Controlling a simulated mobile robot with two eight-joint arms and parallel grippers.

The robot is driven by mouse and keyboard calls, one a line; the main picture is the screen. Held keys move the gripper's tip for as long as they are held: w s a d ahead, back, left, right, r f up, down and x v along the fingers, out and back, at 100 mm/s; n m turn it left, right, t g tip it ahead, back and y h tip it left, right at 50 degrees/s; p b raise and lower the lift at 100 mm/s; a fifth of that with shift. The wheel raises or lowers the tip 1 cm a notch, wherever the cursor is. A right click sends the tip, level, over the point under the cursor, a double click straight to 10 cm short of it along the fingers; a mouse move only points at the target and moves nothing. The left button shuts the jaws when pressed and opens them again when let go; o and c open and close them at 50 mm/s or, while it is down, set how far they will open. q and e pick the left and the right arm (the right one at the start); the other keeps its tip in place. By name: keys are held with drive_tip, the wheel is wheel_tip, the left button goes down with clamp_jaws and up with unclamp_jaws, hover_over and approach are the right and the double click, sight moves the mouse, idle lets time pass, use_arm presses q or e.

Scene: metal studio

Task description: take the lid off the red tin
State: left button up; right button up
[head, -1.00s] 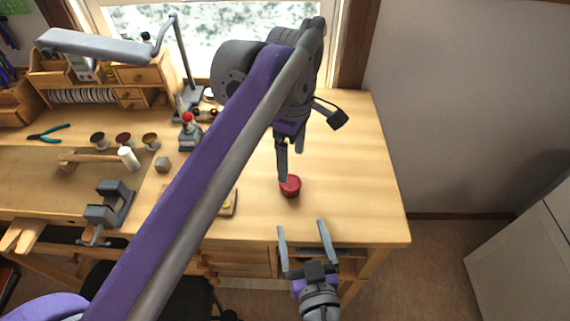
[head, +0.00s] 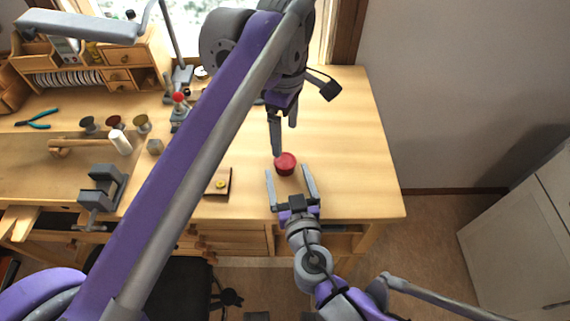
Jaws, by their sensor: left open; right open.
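The red tin (head: 286,166) stands upright on the right part of the wooden workbench (head: 345,150). Its top faces me; I cannot make out the seam between lid and body at this size. My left gripper (head: 282,146) points down from above, open, its fingertips just behind the tin's far side. I cannot tell whether it touches the tin. My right gripper (head: 290,170) reaches in from the front edge, open, with one finger on the left of the tin and one on the right. Both fingers look clear of the tin.
A small board with a yellow piece (head: 220,184) lies left of the tin. A vise (head: 101,190), a mallet (head: 90,146), spools and pliers (head: 34,120) are farther left. The bench right of the tin is clear. A white cabinet (head: 520,220) stands at right.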

drive_tip(key=shift+x, duration=1.05)
clamp_jaws()
use_arm(q)
drive_tip(key=shift+o, duration=0.2)
